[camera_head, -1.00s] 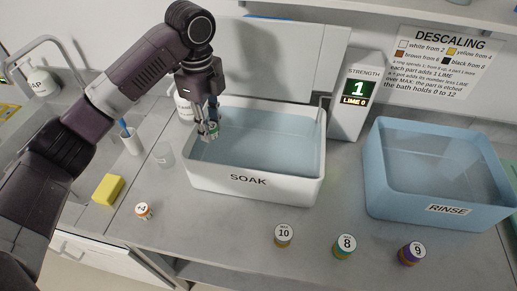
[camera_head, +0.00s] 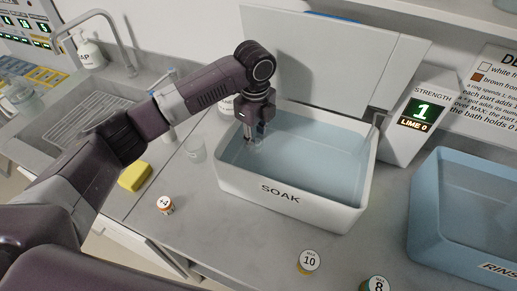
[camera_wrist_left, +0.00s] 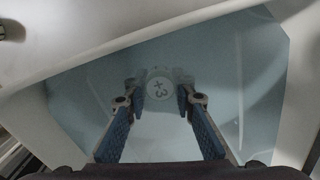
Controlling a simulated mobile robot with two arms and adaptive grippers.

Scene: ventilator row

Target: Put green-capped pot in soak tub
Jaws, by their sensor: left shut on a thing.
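The soak tub (camera_head: 300,198) is a white basin marked SOAK, filled with clear bluish water; it also fills much of the left wrist view (camera_wrist_left: 300,75). My left gripper (camera_head: 254,138) reaches down into its left rear part, with the fingertips at or under the water. In the left wrist view the gripper (camera_wrist_left: 159,90) is shut on a pot (camera_wrist_left: 159,86) whose round top reads +3. The cap looks pale bluish through the water, and its green does not show clearly now. In the head view the pot is hardly visible. My right gripper is out of view.
A blue rinse tub (camera_head: 462,215) stands at the right, beyond the strength display (camera_head: 418,112) reading 1, LIME 0. Pots marked 10 (camera_head: 307,262) and 8 (camera_head: 375,285), and another small pot (camera_head: 165,205), stand in front.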

